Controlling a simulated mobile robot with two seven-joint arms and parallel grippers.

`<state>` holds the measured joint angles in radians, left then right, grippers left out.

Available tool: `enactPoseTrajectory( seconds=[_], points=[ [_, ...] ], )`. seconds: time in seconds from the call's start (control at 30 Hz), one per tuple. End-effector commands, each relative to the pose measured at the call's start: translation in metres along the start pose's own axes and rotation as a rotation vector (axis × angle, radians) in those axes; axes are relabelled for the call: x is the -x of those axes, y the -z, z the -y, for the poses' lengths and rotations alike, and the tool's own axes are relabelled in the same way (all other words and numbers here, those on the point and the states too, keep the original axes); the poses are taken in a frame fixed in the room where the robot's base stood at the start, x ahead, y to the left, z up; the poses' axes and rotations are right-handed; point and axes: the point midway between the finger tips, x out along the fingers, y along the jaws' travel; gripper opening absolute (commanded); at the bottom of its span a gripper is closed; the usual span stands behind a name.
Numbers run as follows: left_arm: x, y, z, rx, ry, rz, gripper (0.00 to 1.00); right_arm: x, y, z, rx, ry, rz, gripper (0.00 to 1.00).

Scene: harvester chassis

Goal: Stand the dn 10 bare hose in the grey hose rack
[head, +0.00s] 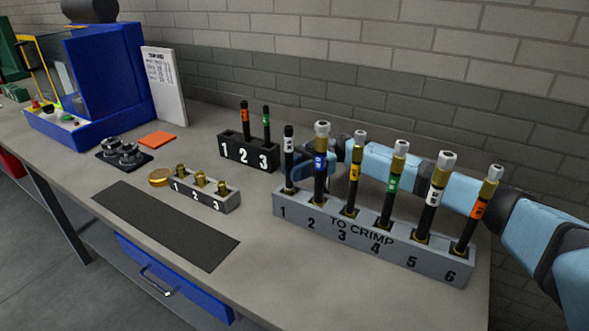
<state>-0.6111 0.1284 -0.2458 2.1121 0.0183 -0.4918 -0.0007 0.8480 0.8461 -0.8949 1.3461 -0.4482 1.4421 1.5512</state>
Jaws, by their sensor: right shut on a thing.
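The grey hose rack (372,247), marked TO CRIMP with slots 1 to 6, stands at the front right of the bench. A black bare hose (289,146) with a white label and no end fitting stands upright at slot 1. Its lower end meets the slot; I cannot tell how deep it sits. My right gripper (296,168) reaches in from the right behind the rack and is shut on this hose, partly hidden by the hose in slot 2. My left gripper is not in view.
Hoses with metal fittings, such as the blue-labelled one (320,176), fill slots 2 to 6, close before my right arm. A black rack (236,150) holds two hoses. A small grey block (228,201) holds brass fittings. The dark mat (165,225) is bare.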

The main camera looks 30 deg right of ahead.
Motion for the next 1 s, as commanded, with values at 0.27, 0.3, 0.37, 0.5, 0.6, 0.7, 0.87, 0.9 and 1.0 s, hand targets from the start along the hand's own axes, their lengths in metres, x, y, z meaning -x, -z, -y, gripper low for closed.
enactPoseTrajectory(
  seconds=[0.27,0.3,0.37,0.5,0.6,0.7,0.87,0.9,1.0],
  points=[
    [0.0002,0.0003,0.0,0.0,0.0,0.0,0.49,-0.0001,-0.0032,0.0,0.0,0.0,0.0,0.0],
    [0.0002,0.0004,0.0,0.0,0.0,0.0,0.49,-0.0001,-0.0032,0.0,0.0,0.0,0.0,0.0],
    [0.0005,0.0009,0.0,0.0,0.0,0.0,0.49,-0.0001,-0.0031,0.0,0.0,0.0,0.0,0.0],
    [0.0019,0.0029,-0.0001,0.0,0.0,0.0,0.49,-0.0001,-0.0024,0.0,-0.001,0.0,0.0,0.0],
    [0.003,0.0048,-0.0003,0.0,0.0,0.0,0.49,-0.0001,-0.0019,-0.0001,-0.001,0.0,0.0,0.0],
    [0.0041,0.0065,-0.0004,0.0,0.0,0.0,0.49,0.0,-0.0015,-0.0002,-0.001,0.0,0.0,0.0],
    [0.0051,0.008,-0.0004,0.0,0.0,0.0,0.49,0.0002,-0.0014,-0.0003,0.0,0.0,0.0,0.0],
    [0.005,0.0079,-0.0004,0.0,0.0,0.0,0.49,0.0002,-0.0015,-0.0003,0.0,0.0,0.0,0.0],
    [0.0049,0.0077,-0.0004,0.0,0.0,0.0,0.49,0.0003,-0.0021,-0.0004,0.0,0.0,0.0,0.0]
  ],
)
